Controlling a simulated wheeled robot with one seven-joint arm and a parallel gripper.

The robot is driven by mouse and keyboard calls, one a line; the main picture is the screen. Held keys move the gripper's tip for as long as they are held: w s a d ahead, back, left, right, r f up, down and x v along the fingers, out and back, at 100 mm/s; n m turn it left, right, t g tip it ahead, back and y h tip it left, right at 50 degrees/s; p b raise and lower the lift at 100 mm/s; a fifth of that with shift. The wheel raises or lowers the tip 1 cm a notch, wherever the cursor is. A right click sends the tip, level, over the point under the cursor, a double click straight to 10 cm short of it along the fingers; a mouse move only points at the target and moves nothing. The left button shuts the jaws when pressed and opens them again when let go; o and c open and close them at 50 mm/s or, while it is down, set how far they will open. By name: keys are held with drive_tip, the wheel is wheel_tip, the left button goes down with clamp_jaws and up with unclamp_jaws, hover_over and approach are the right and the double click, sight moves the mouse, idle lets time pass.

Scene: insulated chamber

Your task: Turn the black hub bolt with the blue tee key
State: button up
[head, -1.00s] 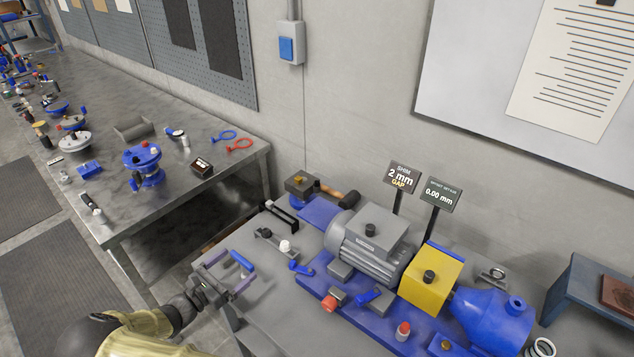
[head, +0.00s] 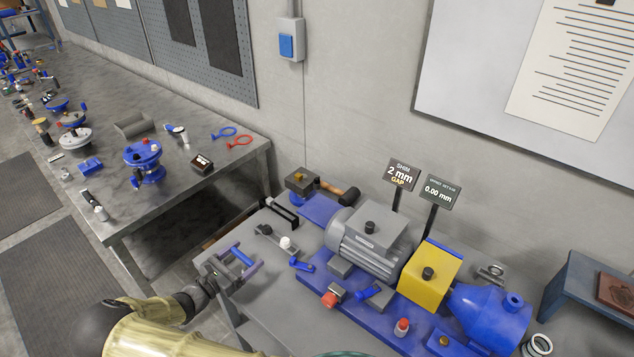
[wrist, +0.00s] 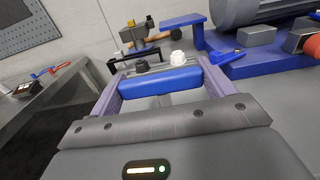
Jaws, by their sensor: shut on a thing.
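My gripper (head: 243,260) is shut on the blue tee key, whose blue bar handle (head: 242,256) lies across between the fingers. The handle also shows in the wrist view (wrist: 160,81), spanning the two purple fingers. The key's shank and tip are mostly hidden. The key is held at the left edge of the bench, apart from the parts there. Beyond it, a small dark bolt head (wrist: 142,66) stands beside a white one (wrist: 177,58) on a small grey bracket (head: 266,234). I cannot tell for sure whether that dark head is the hub bolt.
A grey motor (head: 360,245) on a blue base, a yellow guard (head: 432,280) and a blue pump housing (head: 490,318) fill the bench's right side. A wooden-handled mallet (head: 330,188) lies behind. A black-framed rail (head: 281,213) stands behind the bracket. A cluttered steel table (head: 210,185) is at left.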

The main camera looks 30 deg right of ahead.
drive_tip(key=shift+r, duration=0.1)
drive_tip(key=shift+r+p, duration=1.8)
drive_tip(key=shift+r, duration=0.6)
